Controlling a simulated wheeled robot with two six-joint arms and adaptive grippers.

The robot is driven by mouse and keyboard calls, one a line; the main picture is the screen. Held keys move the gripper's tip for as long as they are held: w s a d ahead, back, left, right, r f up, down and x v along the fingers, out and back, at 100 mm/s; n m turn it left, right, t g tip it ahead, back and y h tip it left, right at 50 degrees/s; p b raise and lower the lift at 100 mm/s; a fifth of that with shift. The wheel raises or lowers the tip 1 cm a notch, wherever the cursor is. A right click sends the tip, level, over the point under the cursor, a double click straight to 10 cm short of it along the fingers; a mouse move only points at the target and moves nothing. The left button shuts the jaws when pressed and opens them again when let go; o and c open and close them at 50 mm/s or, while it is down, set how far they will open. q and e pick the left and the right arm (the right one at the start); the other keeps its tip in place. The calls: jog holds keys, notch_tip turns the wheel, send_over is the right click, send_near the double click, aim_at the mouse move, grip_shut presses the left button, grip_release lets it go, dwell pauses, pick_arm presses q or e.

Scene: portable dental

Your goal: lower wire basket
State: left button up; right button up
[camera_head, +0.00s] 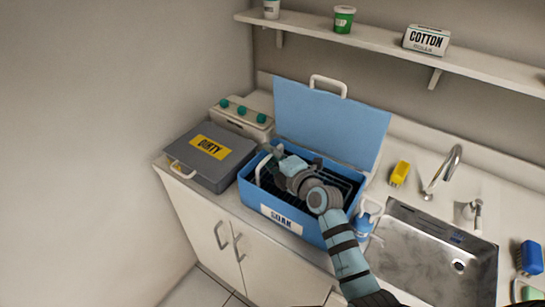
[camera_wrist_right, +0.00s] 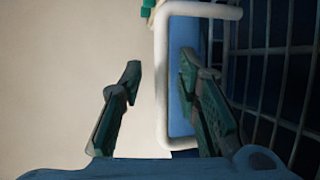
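My right gripper (camera_head: 274,152) is over this left end. In the right wrist view its fingers (camera_wrist_right: 158,80) are apart, with the white handle bar (camera_wrist_right: 161,100) between them; no grip shows. My left gripper is out of view.
The tub's blue lid (camera_head: 328,122) stands open behind it. A grey box marked DIRTY (camera_head: 195,170) and a white unit with green knobs (camera_head: 241,119) stand left. A yellow object (camera_head: 400,172), faucet (camera_head: 443,170) and sink (camera_head: 420,255) are right. A shelf (camera_head: 390,42) runs above.

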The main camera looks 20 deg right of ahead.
jog(key=v, duration=1.2)
